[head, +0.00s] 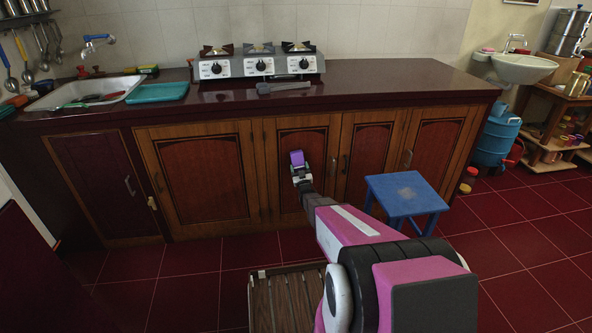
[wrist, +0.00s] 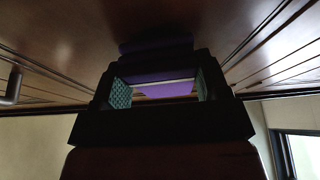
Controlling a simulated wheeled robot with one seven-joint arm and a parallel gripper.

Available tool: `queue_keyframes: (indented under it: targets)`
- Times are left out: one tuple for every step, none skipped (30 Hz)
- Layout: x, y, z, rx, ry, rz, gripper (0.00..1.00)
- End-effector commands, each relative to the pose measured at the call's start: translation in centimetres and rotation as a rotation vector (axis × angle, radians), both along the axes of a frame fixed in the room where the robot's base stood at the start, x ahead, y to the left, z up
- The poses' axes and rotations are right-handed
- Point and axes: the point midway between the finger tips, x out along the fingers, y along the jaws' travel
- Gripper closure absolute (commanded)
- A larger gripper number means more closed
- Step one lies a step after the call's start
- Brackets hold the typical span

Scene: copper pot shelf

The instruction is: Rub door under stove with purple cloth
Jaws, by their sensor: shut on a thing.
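The stove (head: 259,63) with several burners stands on the dark counter. Below it is a wooden door (head: 308,178) with a reddish arched panel. My gripper (head: 299,167) is at the upper part of this door. It is shut on the purple cloth (head: 297,157), which looks like a small folded block. In the wrist view the cloth (wrist: 165,90) shows between and beyond the fingers (wrist: 160,92), close to the brown door surface (wrist: 60,60). Whether the cloth touches the door is hard to tell. A door handle (wrist: 13,86) shows at the left of the wrist view.
A blue stool (head: 404,191) stands in front of the doors to the right of my gripper. A slatted wooden seat (head: 286,300) is beside my arm at the bottom. Other cabinet doors (head: 200,175) flank the stove door. Red tiled floor (head: 200,265) is clear at the left.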

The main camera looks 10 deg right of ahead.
Motion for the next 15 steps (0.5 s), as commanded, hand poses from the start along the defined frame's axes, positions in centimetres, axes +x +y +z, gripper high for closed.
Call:
queue_keyframes:
  targets:
    - [0.2, -0.5, 0.0, 0.001, 0.001, -0.003, 0.59]
    - [0.2, -0.7, 0.0, 0.001, 0.001, -0.003, 0.59]
    - [0.2, -0.9, 0.0, 0.001, 0.001, -0.003, 0.59]
    - [0.2, -1.0, 0.0, 0.001, 0.001, -0.003, 0.59]
    - [0.2, -1.1, 0.0, 0.001, 0.001, -0.003, 0.59]
    - [0.3, -1.2, 0.0, 0.001, 0.001, -0.003, 0.59]
    - [0.3, -1.2, 0.0, 0.001, 0.001, -0.003, 0.59]
    - [0.3, -1.3, 0.0, 0.001, 0.001, -0.003, 0.59]
    - [0.3, -1.4, 0.0, 0.001, 0.001, -0.003, 0.59]
    - [0.3, -1.6, 0.0, 0.002, 0.000, -0.004, 0.59]
    - [0.3, -1.8, 0.0, 0.002, 0.000, -0.004, 0.59]
    - [0.3, -2.0, -0.1, 0.002, 0.000, -0.003, 0.59]
    - [0.3, -2.2, -0.1, 0.002, 0.001, -0.004, 0.59]
    - [0.3, -2.5, -0.1, 0.002, 0.001, -0.004, 0.59]
    - [0.2, -2.8, -0.1, 0.002, 0.001, -0.005, 0.59]
